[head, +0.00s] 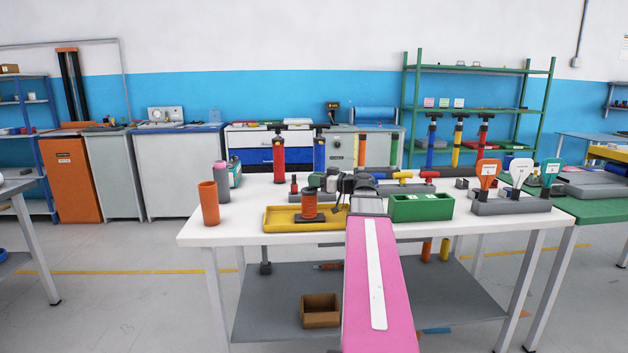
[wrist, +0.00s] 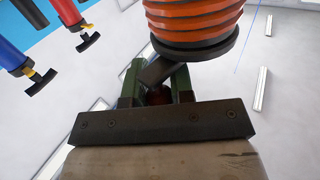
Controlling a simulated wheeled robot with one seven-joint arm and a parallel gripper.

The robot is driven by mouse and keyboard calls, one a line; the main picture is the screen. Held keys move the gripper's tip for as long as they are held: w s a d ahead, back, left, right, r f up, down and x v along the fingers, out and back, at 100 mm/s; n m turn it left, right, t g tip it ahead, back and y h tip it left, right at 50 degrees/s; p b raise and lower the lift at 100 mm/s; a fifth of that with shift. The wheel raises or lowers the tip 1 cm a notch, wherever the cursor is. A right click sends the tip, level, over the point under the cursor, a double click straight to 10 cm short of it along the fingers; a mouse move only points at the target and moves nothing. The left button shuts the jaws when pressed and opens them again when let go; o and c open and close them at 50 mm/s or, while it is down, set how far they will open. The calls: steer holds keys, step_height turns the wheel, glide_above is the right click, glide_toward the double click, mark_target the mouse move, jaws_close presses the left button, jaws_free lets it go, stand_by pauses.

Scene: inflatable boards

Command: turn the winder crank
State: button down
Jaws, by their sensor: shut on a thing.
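The winder (head: 310,207) is an orange ribbed spool with dark ends, standing in a yellow tray (head: 275,222) on the white table. In the wrist view the orange spool (wrist: 195,18) is large at the top, with a black rim. A short dark crank arm (wrist: 158,70) runs from beside the rim to my gripper. My gripper (wrist: 157,92) has its two green fingers shut on the crank, with a small dark reddish part between them. In the head view my gripper (head: 346,184) is small and dark beside the winder, and its fingertips are hard to make out.
A green bin (head: 421,208) stands close right of my wrist. An orange cup (head: 208,203) is at the table's left, and a red pump (head: 279,160) stands behind the tray. A grey rack (head: 510,206) with paddle-like tools is at the right.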

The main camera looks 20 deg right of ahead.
steer(key=m+t+h, duration=0.1)
steer(key=h, duration=0.1)
steer(key=s+m+t+h, duration=0.1)
steer(key=m+h, duration=0.1)
steer(key=m+t+h, duration=0.1)
steer(key=h, duration=0.1)
steer(key=shift+s+m+t, duration=0.3)
steer(key=shift+s+t, duration=0.05)
steer(key=shift+t, duration=0.05)
steer(key=shift+s+m+t+h, duration=0.2)
steer(key=shift+m+h, duration=0.55)
steer(key=shift+h, duration=0.45)
steer(key=shift+s+m+t+h, duration=0.1)
steer(key=shift+m+t+h, duration=0.1)
steer(key=shift+m+h, duration=0.8)
steer(key=shift+s+m+t+h, duration=0.15)
steer(key=shift+m+h, duration=0.4)
steer(key=shift+h, duration=0.85)
steer(key=shift+h, duration=0.3)
steer(key=c, duration=1)
jaws_free()
